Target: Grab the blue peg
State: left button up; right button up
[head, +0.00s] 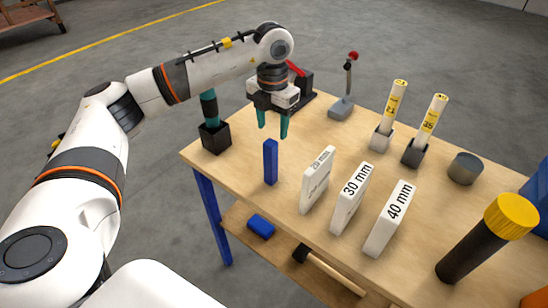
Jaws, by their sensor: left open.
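The blue peg (270,162) stands upright on the wooden table (330,120), near its left front edge. My left gripper (273,131) comes in from the left and points down, with its two teal fingers apart and nothing between them. Its fingertips show just above and behind the top of the peg in the head view, and I see no contact. The exact gap in depth is hard to judge. My right gripper is not in view.
White blocks marked 30 mm (352,197) and 40 mm (389,219), plus another white block (317,180), stand right of the peg. A black holder (215,138) with a teal-handled item is to the left. A yellow-capped black cylinder (486,238) stands front right.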

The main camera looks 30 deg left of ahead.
aim_at(271, 142)
pick_arm(q)
jog(key=shift+s+f+p, duration=0.25)
jog(key=shift+f+p, duration=0.05)
jog(key=shift+f, duration=1.3)
jog(key=f+p, duration=0.1)
jog(key=f, duration=0.1)
jog(key=f+p, duration=0.1)
jog(key=f, duration=0.1)
jog(key=shift+a+f, duration=0.2)
jog(key=shift+f, duration=0.55)
grip_shut()
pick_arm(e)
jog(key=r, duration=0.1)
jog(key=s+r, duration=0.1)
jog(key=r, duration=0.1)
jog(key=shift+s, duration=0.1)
